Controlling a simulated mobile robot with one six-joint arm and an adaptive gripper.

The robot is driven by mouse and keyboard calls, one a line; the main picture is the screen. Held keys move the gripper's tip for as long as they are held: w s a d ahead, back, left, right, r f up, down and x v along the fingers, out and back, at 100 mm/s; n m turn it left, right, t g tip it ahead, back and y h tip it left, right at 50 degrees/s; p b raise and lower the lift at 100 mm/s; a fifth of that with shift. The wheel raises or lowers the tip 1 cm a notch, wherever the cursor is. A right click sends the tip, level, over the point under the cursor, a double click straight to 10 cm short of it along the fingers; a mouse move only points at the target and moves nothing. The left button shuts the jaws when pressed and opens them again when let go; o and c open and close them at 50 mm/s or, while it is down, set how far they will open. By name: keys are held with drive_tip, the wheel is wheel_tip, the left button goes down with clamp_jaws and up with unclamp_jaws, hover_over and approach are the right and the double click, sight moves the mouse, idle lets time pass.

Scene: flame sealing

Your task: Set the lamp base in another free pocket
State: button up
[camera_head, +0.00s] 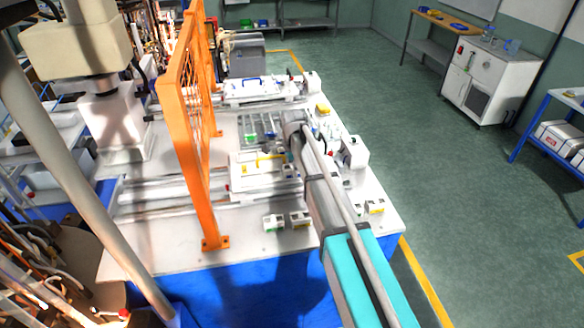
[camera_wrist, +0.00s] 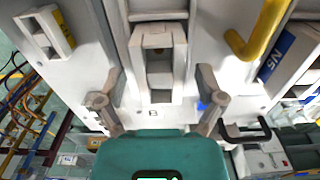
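My gripper (camera_wrist: 160,74) is open in the wrist view, with one finger on each side of a pale block with a slot (camera_wrist: 158,42). Both fingers look apart from the block. A letter B is marked on the white surface just below it. I cannot tell for sure whether this block is the lamp base or a fixture. In the head view my arm reaches over the white table (camera_head: 160,258), and the fingers are hidden or too small to make out. I cannot pick out a free pocket with certainty.
A yellow handle (camera_wrist: 258,32) stands right of the fingers, and a white holder (camera_wrist: 45,32) is at upper left. In the head view, an orange mesh guard (camera_head: 181,125) stands left of the arm. Small white blocks (camera_head: 273,223) sit near the table's front edge.

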idle(0.4)
wheel_tip(320, 180, up, 12)
drive_tip(key=p, duration=1.2)
drive_tip(key=shift+r, duration=0.15)
idle(0.8)
drive_tip(key=s+d+n, duration=1.4)
drive_tip(key=s+d, duration=0.8)
drive_tip(key=s, duration=0.4)
drive_tip(key=shift+d+n, duration=0.3)
drive_tip(key=shift+n, duration=0.1)
drive_tip(key=shift+w, duration=0.1)
wheel_tip(320, 180, down, 18)
drive_tip(key=b, duration=1.7)
drive_tip(key=shift+r, duration=0.1)
drive_tip(key=shift+c, duration=0.2)
